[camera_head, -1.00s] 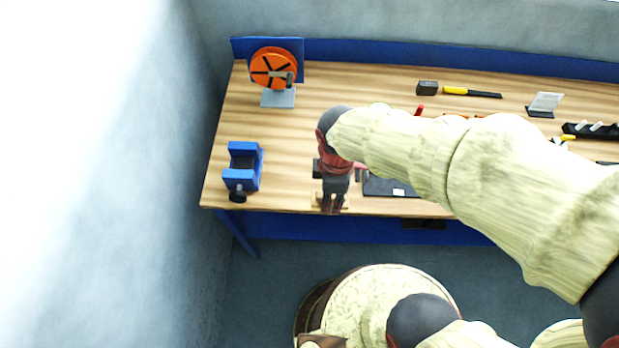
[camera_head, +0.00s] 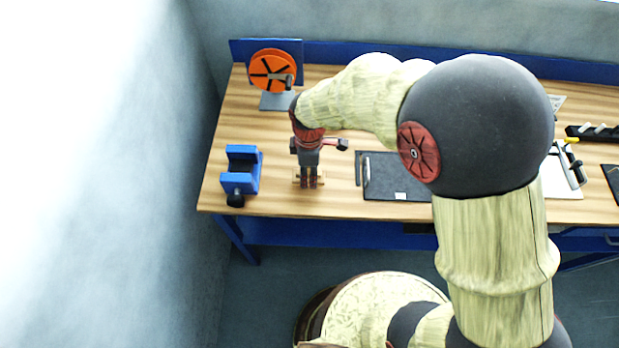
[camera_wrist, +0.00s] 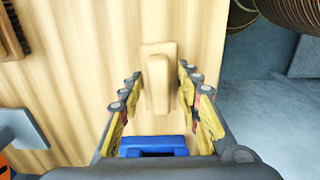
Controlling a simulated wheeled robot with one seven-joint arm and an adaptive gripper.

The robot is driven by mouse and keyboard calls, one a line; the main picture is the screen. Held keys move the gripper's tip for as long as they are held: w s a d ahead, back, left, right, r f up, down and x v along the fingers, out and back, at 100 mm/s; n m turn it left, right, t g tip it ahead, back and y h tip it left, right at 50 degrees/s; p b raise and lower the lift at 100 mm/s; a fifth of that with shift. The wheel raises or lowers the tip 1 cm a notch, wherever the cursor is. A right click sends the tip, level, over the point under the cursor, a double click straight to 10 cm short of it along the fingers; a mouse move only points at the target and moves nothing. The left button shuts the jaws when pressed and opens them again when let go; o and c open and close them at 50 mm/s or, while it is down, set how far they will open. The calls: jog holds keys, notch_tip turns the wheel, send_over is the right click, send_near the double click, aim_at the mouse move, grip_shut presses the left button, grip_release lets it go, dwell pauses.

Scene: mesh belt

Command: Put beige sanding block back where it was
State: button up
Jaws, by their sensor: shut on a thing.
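My gripper (camera_head: 308,180) points down over the front left of the wooden bench, right of the blue vise. It is shut on the beige sanding block (camera_wrist: 158,78), which lies between its fingers in the wrist view and shows a narrow raised grip on a wider base. In the head view only small beige ends of the block (camera_head: 296,178) show beside the fingers. I cannot tell whether the block touches the bench top.
The blue vise (camera_head: 241,170) stands close on the left. An orange reel (camera_head: 272,70) on a grey base is behind. A dark tray (camera_head: 397,176) lies to the right. Bare wood (camera_head: 335,95) surrounds the gripper. My arm hides the bench's middle.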

jog(key=shift+f, duration=1.5)
jog(key=shift+f, duration=0.2)
jog(key=o, duration=1.2)
